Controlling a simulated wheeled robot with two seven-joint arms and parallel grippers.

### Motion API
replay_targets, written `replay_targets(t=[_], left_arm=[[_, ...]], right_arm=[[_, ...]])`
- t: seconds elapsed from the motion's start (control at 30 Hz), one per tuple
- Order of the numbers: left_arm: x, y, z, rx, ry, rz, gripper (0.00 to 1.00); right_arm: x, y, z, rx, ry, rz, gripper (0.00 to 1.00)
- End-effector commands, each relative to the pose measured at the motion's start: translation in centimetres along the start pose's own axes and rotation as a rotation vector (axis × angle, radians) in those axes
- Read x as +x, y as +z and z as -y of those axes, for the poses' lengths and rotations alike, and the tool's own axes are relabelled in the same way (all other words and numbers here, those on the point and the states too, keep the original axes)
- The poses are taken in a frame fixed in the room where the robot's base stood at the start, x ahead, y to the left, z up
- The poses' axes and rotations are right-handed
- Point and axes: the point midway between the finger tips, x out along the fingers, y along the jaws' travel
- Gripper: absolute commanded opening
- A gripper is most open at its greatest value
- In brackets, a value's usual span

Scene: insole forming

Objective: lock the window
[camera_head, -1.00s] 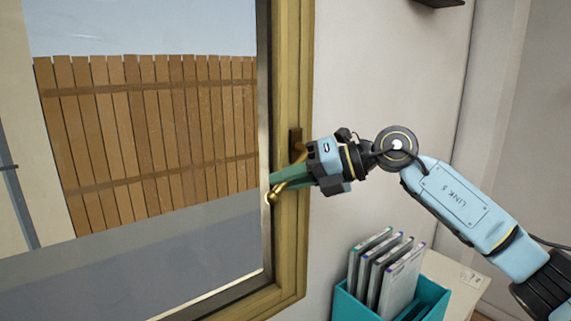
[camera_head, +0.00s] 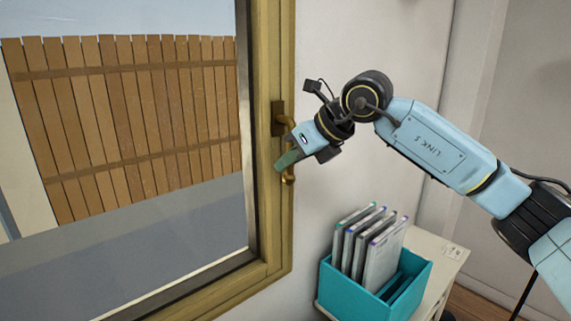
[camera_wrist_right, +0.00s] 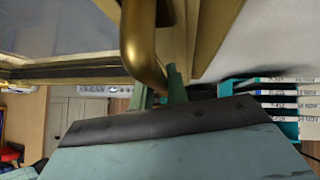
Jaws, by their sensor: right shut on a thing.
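The window (camera_head: 262,215) has a gold-brown frame and stands at the left in the head view. Its brass handle (camera_head: 289,179) is mounted on a dark plate (camera_head: 278,117) on the frame's right side, and its lever points down. My right gripper (camera_head: 287,160) has green fingers shut on the handle's lever, and the fingers hide part of it. In the right wrist view the curved brass handle (camera_wrist_right: 145,50) passes close in front of the gripper's green fingers (camera_wrist_right: 175,83). My left gripper is in neither view.
A teal box (camera_head: 360,300) with several upright folders (camera_head: 372,245) stands on a pale cabinet (camera_head: 447,262) below my right arm. A plain wall (camera_head: 335,60) is right of the window. A wooden fence (camera_head: 130,120) shows through the glass.

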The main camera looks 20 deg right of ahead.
Motion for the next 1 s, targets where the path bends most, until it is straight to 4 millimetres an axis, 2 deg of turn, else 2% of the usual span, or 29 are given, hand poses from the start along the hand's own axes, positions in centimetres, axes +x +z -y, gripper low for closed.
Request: replay_targets(t=[0.7, 0.73, 0.8, 0.9, 1.0], left_arm=[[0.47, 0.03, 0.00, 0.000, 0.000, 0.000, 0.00], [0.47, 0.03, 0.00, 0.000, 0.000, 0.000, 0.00], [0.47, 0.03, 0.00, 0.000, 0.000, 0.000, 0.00], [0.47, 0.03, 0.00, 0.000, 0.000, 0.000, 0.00], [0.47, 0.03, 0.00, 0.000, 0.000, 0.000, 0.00]], right_arm=[[-0.18, 0.02, 0.63, -0.059, -0.059, -0.014, 0.00], [-0.18, 0.02, 0.64, -0.059, -0.059, -0.014, 0.17], [-0.18, 0.02, 0.63, -0.058, -0.059, -0.014, 0.27], [-0.16, 0.00, 0.61, -0.057, -0.058, -0.014, 0.38], [-0.13, -0.01, 0.58, -0.057, -0.057, -0.015, 0.38]])
